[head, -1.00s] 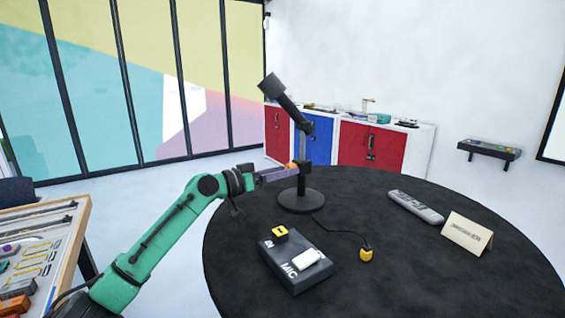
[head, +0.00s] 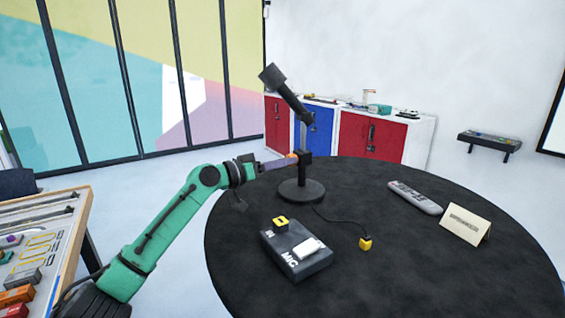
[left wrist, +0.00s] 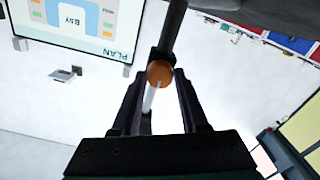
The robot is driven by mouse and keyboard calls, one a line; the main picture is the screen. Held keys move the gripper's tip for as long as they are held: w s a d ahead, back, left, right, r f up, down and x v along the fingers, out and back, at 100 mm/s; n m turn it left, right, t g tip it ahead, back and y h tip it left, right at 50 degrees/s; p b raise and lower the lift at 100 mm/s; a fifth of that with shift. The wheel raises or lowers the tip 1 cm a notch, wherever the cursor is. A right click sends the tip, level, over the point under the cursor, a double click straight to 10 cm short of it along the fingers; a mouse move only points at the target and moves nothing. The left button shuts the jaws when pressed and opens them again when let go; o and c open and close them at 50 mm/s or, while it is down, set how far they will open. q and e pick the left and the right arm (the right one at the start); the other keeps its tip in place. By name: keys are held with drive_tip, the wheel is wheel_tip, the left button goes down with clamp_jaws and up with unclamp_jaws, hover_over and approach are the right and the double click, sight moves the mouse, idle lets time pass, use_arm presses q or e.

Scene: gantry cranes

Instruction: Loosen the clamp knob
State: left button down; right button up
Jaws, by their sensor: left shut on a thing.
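A microphone stand (head: 302,190) with a round black base stands upright on the round black table (head: 420,260). Its tilted black boom (head: 290,97) leans up to the left. The clamp knob (head: 294,156) is small and orange, on the left side of the clamp block (head: 305,158). My left gripper (head: 290,158) reaches in from the left, its purple fingers shut on the knob. In the left wrist view the orange knob (left wrist: 160,73) sits between the two dark fingertips, with the dark pole beyond. My right gripper is not in view.
A black box marked MIC (head: 285,255) lies in front of the stand, a yellow-ended cable (head: 365,243) to its right. A remote (head: 414,197) and a folded card (head: 466,224) lie further right. A tool bench (head: 70,235) stands at the left.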

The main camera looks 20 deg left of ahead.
use_arm(q)
drive_tip(key=n+p, duration=0.1)
drive_tip(key=n, duration=0.2)
drive_tip(key=shift+r, duration=0.1)
drive_tip(key=shift+n+p, duration=3.9)
drive_tip(key=shift+n, duration=2.2)
drive_tip(key=shift+c, duration=2.2)
unclamp_jaws()
drive_tip(key=shift+a, duration=0.1)
